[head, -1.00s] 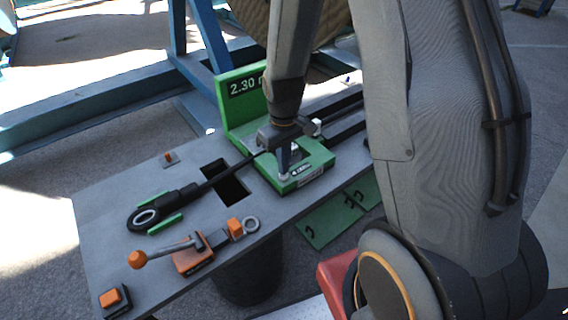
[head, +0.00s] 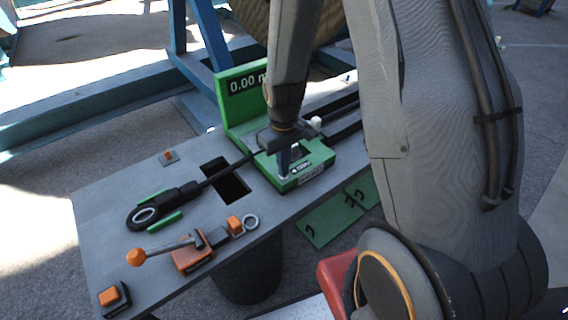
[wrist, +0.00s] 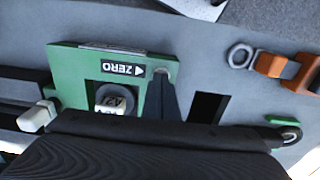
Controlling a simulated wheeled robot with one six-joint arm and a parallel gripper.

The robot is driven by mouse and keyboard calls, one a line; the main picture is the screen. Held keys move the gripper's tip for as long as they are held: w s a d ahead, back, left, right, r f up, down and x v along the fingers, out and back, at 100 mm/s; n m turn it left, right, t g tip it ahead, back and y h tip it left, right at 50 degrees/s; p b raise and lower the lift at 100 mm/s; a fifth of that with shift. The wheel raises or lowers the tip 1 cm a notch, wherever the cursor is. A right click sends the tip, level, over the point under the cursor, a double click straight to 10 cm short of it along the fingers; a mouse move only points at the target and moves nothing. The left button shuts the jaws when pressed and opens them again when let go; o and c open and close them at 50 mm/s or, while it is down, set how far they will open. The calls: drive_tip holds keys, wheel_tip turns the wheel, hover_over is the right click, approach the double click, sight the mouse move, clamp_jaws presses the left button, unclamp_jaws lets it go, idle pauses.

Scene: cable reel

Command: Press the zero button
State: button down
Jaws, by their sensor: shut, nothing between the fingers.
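The green measuring unit (head: 314,170) sits on the grey bench, with an upright green panel whose display (head: 247,84) reads 0.00, the rest of it hidden by my arm. In the wrist view a ZERO label (wrist: 123,69) with an arrow is on the green unit (wrist: 70,72), pointing toward a small pale round spot under my fingertips. My gripper (head: 285,174) is shut and empty, its tips down at the front left corner of the unit. In the wrist view my gripper (wrist: 163,74) covers most of that spot, so the button itself is largely hidden.
A black cable with a ringed end (head: 147,216) lies between green guides on the bench (head: 110,200). An orange-handled lever clamp (head: 190,256) and an orange button (head: 112,297) are near the front edge. A rectangular slot (head: 226,182) opens beside the unit.

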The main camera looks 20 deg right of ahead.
drive_tip(key=shift+s+f, duration=0.3)
drive_tip(key=shift+f, duration=0.2)
drive_tip(key=shift+r+p, duration=0.5)
drive_tip(key=shift+r, duration=0.05)
wheel_tip(320, 180, up, 14)
drive_tip(key=shift+w, duration=0.3)
drive_tip(key=shift+f, duration=0.1)
drive_tip(key=s+f+m+t+b, duration=0.1)
drive_tip(key=s+m+b, duration=0.2)
drive_tip(key=s, duration=0.6)
drive_tip(key=shift+s+f+m, duration=0.25)
drive_tip(key=shift+s+m, duration=0.05)
